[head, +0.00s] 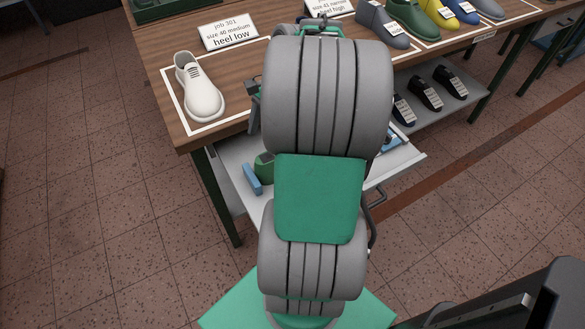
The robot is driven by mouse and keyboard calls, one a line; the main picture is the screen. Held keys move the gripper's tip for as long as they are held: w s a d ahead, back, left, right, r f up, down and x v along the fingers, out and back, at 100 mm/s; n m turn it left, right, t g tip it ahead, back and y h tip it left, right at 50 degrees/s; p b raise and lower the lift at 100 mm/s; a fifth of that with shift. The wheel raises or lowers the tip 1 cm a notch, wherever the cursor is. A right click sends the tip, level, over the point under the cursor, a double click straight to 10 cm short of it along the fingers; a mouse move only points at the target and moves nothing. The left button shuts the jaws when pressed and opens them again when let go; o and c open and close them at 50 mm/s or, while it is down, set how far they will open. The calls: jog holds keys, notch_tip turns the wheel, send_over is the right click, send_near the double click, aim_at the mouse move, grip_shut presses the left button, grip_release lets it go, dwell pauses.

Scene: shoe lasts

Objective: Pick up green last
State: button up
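A green last (412,18) lies at the back right of the wooden table top, in a row between a grey-blue last (382,24) and a yellow last (441,12). A second green object (264,166) sits on the pale lower surface under the table, partly hidden by my arm; I cannot tell whether it is a last. My arm fills the middle of the head view.
A white shoe (199,88) stands in a white-outlined area at the table's left, beside a "heel low" card (230,33). A blue block (252,179) lies beside the lower green object. Several dark shoes (424,94) sit on the lower shelf. The tiled floor at left is clear.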

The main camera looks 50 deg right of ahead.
jog(key=s+d+f+m, duration=0.2)
jog(key=d, duration=0.1)
jog(key=s+d+f+m, duration=0.1)
jog(key=d, duration=0.1)
jog(key=shift+d+f+y+b, duration=0.1)
jog(key=shift+f+y+b, duration=0.1)
jog(key=shift+y+b, duration=0.2)
jog(key=shift+m, duration=0.4)
jog(key=b+x, duration=0.1)
jog(key=x, duration=0.1)
jog(key=b+x, duration=0.1)
jog(key=x, duration=0.2)
jog(key=b+x, duration=0.1)
jog(key=x, duration=0.1)
jog(key=shift+d+f, duration=0.3)
jog(key=shift+f, duration=0.15)
jog(key=shift+w, duration=0.1)
grip_shut()
jog(key=shift+r, duration=0.15)
